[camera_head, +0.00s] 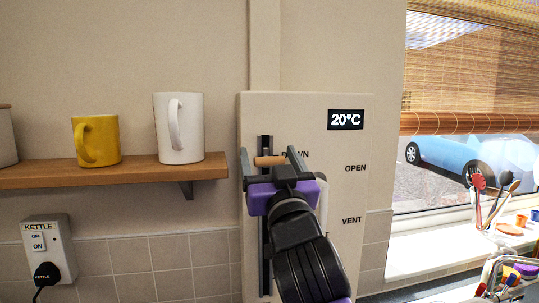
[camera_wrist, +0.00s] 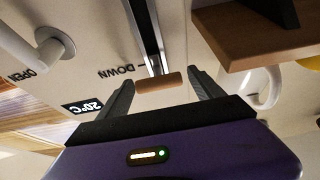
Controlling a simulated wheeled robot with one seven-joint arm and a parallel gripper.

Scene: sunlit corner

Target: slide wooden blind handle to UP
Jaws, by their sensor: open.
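The wooden blind handle (camera_head: 270,161) is a short light-brown bar on a dark vertical slot (camera_head: 266,145) in a pale panel. My gripper (camera_head: 268,158) is open, one finger at each end of the handle, with gaps visible in the wrist view (camera_wrist: 160,84). My arm hides much of the lower slot, and no UP label is visible. The woven blind (camera_head: 465,80) hangs partly down over the window.
A wooden shelf (camera_head: 110,172) with a white mug (camera_head: 190,140) and a yellow mug (camera_head: 104,140) is left of the panel. A white lever (camera_wrist: 50,48) stands out from the panel near OPEN in the wrist view. A cluttered sill (camera_head: 425,235) is at right.

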